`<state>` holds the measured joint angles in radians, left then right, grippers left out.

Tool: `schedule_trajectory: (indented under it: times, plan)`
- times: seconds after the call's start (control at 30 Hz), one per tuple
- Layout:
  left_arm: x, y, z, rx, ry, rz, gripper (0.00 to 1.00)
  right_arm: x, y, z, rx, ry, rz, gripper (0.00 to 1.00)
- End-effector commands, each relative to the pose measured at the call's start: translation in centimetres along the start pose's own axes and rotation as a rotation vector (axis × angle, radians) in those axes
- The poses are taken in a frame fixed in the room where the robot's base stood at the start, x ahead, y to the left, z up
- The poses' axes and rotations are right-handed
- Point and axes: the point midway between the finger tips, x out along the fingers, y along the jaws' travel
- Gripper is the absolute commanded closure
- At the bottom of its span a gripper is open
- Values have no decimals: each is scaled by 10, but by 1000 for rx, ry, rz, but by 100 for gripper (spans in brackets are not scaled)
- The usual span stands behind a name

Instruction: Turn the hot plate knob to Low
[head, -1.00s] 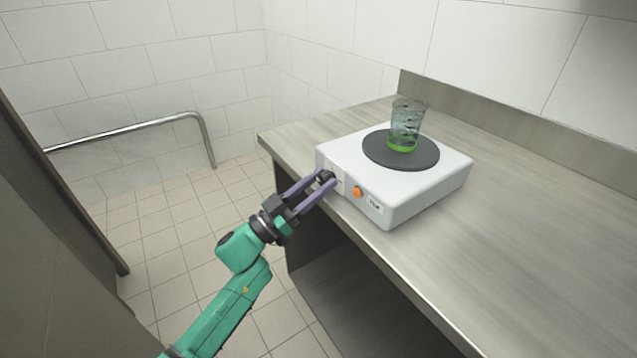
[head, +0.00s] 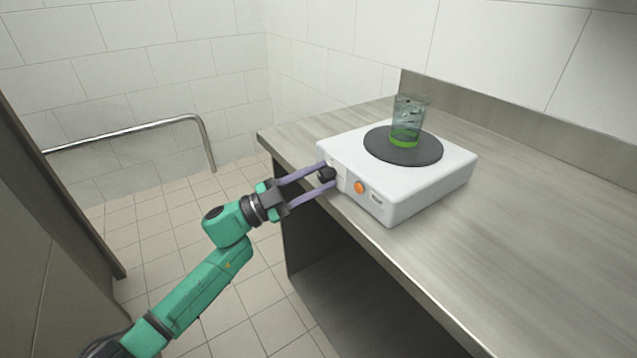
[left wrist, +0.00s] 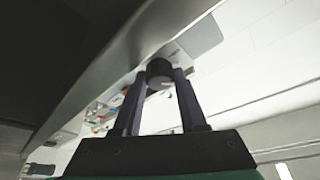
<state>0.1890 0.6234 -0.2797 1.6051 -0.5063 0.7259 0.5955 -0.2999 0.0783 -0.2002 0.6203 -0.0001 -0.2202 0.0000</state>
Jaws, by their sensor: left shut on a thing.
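The white hot plate (head: 420,188) sits on the counter with a round dark heating disc (head: 376,150) on top. Its black knob (head: 327,174) is on the front face, left of an orange button (head: 360,187). My left gripper (head: 329,176) is shut on the knob, one finger above it and one below. In the left wrist view the knob (left wrist: 159,72) sits between the fingertips of the left gripper (left wrist: 161,80). The knob's pointer and its markings are too small or covered to read. My right gripper is not in view.
A clear cup with green at its bottom (head: 405,125) stands on the disc. The metal counter (head: 520,240) is bare to the right of the hot plate. A metal rail (head: 130,130) runs along the wall at the left. Open space lies under the counter.

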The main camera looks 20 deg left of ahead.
Motion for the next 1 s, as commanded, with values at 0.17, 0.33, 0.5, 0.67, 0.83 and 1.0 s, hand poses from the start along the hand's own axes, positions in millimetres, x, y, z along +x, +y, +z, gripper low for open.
schedule_trajectory:
  times: [0.17,0.33,0.5,0.67,0.83,1.0]
  plan:
    - [-1,0,2,154,-2,66,100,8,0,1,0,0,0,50]
    - [-1,0,2,289,-3,122,100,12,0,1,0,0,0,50]
    - [0,-1,1,398,-2,167,100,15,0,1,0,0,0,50]
    - [0,-1,1,470,-2,197,100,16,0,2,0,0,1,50]
    - [0,-1,0,512,-2,215,100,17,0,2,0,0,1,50]
    - [0,-1,0,528,-2,221,100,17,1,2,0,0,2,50]
